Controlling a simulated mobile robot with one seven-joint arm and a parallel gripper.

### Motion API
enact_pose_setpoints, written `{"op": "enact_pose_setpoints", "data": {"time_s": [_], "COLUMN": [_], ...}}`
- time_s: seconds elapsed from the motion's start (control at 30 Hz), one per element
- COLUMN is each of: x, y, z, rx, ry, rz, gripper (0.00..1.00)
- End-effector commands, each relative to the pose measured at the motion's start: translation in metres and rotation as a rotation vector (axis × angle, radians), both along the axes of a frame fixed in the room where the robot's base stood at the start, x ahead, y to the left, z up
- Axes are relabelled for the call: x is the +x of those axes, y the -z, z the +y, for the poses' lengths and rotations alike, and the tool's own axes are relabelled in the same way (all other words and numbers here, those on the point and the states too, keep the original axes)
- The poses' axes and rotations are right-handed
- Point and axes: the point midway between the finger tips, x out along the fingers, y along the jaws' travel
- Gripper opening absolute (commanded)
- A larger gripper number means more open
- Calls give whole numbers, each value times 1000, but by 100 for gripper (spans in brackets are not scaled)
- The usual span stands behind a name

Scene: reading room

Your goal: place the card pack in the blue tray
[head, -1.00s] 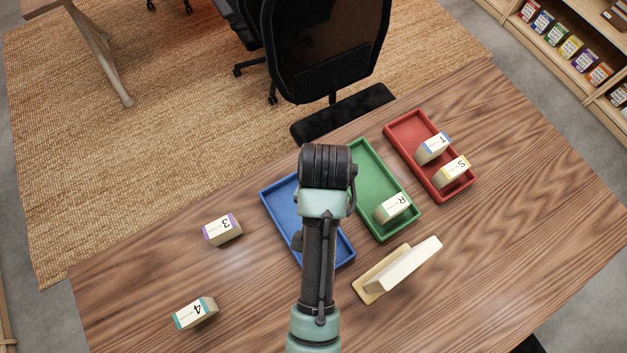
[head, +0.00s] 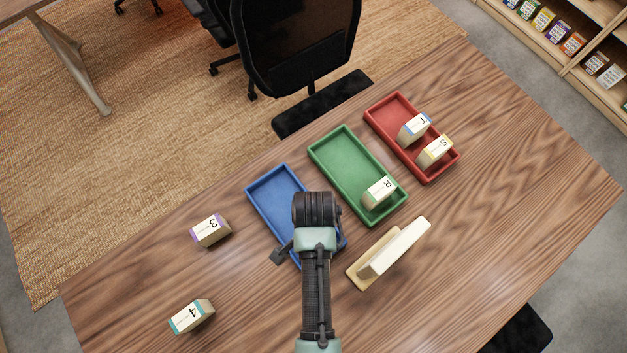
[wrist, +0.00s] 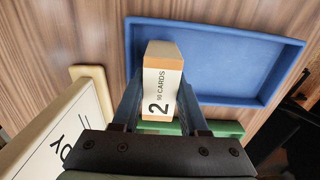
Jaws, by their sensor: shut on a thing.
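The card pack (wrist: 158,85), cream with orange bands and marked "2" and "50 CARDS", is between the fingers of my gripper (wrist: 160,100) in the wrist view. My gripper is shut on it. The blue tray (wrist: 210,28) lies beyond the pack there, and the pack overlaps the tray's left end in the picture; its height above the tray is unclear. In the head view the blue tray (head: 272,185) looks empty where visible, and my arm covers its near part. My arm hides the held pack in that view.
The green tray (head: 335,150) holds pack R (head: 379,191). The red tray (head: 385,108) holds two packs. A cream stand with a board (head: 395,250) is close right of my arm. Pack 3 (head: 210,230) and pack 4 (head: 191,317) stand on the bare table at left.

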Motion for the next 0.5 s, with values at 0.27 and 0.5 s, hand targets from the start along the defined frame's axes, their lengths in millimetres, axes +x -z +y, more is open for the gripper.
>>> {"op": "enact_pose_setpoints", "data": {"time_s": [0.27,0.5], "x": [0,0], "y": [14,17], "z": [0,0], "rx": [0,1], "ry": [0,0], "rz": [-1,-1], "gripper": [0,45]}}
